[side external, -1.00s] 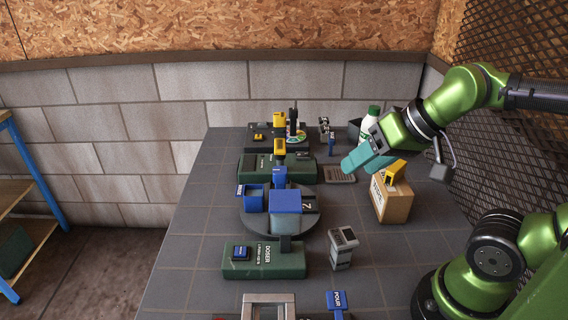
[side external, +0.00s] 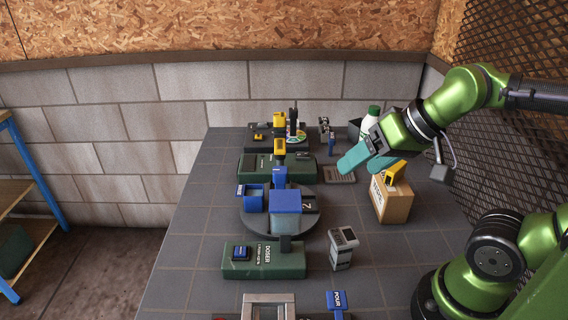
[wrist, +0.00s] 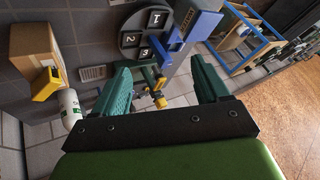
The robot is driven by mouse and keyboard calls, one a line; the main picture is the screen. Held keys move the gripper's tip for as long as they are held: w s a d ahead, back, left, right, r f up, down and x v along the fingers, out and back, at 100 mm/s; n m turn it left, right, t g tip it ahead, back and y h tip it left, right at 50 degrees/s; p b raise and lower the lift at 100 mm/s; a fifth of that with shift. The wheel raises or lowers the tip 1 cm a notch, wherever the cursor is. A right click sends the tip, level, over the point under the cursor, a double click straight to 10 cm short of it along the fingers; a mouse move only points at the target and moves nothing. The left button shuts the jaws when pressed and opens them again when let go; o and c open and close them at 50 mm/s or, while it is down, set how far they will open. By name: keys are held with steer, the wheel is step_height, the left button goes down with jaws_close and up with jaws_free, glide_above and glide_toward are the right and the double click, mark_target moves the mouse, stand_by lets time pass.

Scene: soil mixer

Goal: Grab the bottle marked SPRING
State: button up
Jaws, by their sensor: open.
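A white bottle with a green cap (side external: 371,119) stands at the back right of the table, partly hidden behind my gripper. It also shows in the wrist view (wrist: 70,108), outside and left of my left-hand finger, apart from it. It has a green mark there, but I cannot read any word on it. My gripper (side external: 368,161) is open and empty, with teal fingers spread above the table in front of the bottle. In the wrist view, the space between the fingers (wrist: 160,64) shows only equipment farther off.
A cardboard box (side external: 391,206) with a yellow object (side external: 394,173) stands just right of and below my gripper. A dark grey bin (side external: 355,129) is beside the bottle. A numbered turntable (side external: 254,224) and green machines (side external: 265,259) fill the table's middle. A mesh wall is at right.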

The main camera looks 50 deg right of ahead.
steer(key=o, duration=0.4)
steer(key=shift+c, duration=0.2)
steer(key=shift+d, duration=0.1)
steer(key=n+g+h, duration=0.2)
steer(key=n+g, duration=0.1)
glide_toward(376, 108)
steer(key=x, duration=0.7)
steer(key=shift+f, duration=0.3)
steer(key=shift+w+d+x, duration=0.1)
steer(key=shift+d+x, duration=0.05)
steer(key=shift+x, duration=1.25)
steer(key=shift+w+d+x, duration=0.1)
steer(key=shift+w+x, duration=0.05)
steer(key=shift+x, duration=1.25)
